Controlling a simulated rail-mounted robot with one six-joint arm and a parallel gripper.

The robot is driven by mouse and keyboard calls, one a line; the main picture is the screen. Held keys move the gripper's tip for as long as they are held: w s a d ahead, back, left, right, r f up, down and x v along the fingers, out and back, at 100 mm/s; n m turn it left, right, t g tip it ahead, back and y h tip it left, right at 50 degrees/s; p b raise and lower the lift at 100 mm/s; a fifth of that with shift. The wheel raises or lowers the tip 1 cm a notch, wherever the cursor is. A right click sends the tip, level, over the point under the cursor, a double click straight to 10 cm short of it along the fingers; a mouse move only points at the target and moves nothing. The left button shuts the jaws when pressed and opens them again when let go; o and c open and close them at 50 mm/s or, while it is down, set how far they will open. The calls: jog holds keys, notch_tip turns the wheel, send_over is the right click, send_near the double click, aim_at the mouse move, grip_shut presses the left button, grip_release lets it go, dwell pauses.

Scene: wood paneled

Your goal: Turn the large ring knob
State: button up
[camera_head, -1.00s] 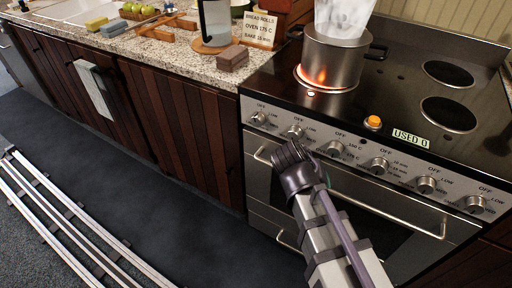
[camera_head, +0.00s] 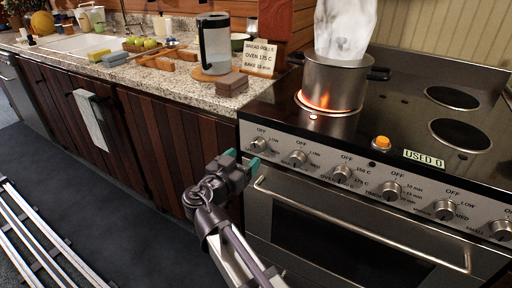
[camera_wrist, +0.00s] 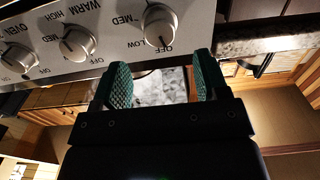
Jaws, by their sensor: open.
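A row of round metal knobs runs along the stove's front panel. No label naming the large ring is readable, so I cannot tell which knob it is. The leftmost knob (camera_head: 258,144) has OFF and LOW marks; in the wrist view this knob (camera_wrist: 159,25) is just beyond the fingertips, seen upside down. A second knob (camera_head: 298,158) is to its right. My gripper (camera_head: 241,160) is open and empty, in front of the panel's left end, below and left of the leftmost knob. Its teal fingers (camera_wrist: 162,82) are apart and do not visibly touch the knob.
A steaming metal pot (camera_head: 333,84) stands on a glowing ring at the back left. The oven handle (camera_head: 360,225) juts out below the knobs. An orange button (camera_head: 381,143) and a "USED 0" label (camera_head: 424,159) are on the stove top. The counter (camera_head: 180,92) is at left.

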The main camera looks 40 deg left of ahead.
aim_at(255, 147)
jog(key=w, duration=0.7)
jog(key=shift+w+a, duration=0.15)
jog(key=shift+a, duration=0.2)
jog(key=shift+c, duration=0.4)
jog(key=c, duration=0.9)
jog(key=shift+o, duration=0.2)
